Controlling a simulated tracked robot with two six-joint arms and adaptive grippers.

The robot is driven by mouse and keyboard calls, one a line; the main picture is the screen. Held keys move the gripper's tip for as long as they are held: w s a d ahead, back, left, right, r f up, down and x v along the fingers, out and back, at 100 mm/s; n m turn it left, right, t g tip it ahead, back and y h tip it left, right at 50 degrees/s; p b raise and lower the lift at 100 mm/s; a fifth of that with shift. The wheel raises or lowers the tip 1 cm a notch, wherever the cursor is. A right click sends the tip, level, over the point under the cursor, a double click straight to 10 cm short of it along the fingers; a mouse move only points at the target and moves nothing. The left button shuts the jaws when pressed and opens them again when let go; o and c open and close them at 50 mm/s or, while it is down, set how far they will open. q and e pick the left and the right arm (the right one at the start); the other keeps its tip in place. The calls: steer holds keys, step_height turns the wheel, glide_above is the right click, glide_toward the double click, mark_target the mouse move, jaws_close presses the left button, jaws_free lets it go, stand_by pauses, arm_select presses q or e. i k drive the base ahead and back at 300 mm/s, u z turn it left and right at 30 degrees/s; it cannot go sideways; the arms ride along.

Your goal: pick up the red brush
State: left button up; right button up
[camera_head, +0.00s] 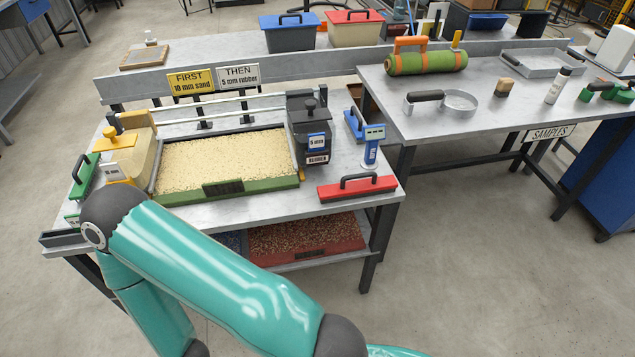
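The red brush (357,188), a long red bar with a black arched handle on top, lies at the front right corner of the near grey table (330,212). It is close to the table's front edge and right of the sand tray. Its underside is hidden. One of my teal arms crosses the foreground at the lower left. No gripper of mine shows in the picture.
The tray of pale sand (225,162) fills the table's middle. A dark rubber hopper (308,130) and a blue-and-white upright device (371,148) stand behind the brush. A green-handled tool (83,176) lies at the left. A samples table (430,125) stands right.

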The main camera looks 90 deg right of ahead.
mark_target(343, 190)
steer(key=z, duration=0.05)
steer(key=k, duration=1.6)
steer(key=z, duration=1.3)
steer(key=i, duration=1)
steer(key=z, duration=0.15)
